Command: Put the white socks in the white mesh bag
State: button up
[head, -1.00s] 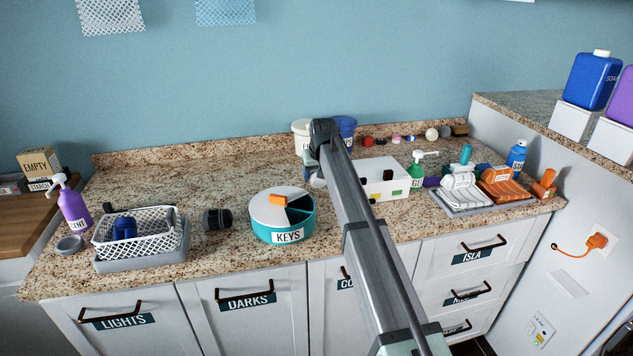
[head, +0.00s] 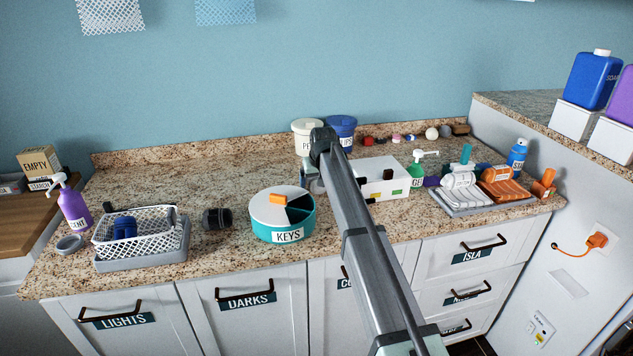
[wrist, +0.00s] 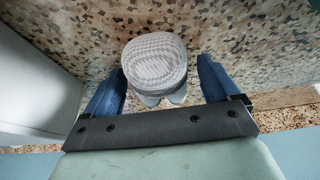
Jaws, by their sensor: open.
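A rounded pale bundle with a grey-and-white woven pattern (wrist: 155,65), which looks like the white socks, lies on the counter in the wrist view. My gripper (wrist: 163,78) is open, with a blue finger on each side of the bundle and gaps between. In the head view my gripper (head: 312,184) is low over the counter, partly behind my arm, just right of the keys tin; the bundle is hidden or too small to make out there. A white mesh bag (head: 109,14) hangs on the wall at upper left, its top out of frame.
The round keys tin (head: 283,228) stands left of my gripper and a white box (head: 385,178) right of it. A cream tub (head: 307,132) and blue tub (head: 341,132) stand behind. A light-blue mesh (head: 225,10) hangs beside the white one. A white basket (head: 135,232) stands left.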

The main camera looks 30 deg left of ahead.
jog(key=shift+r, duration=0.1)
jog(key=v, duration=1.2)
jog(key=x, duration=1.2)
jog(key=shift+s+d, duration=0.3)
jog(key=shift+d, duration=0.05)
dwell(0.4)
jog(key=shift+c, duration=0.3)
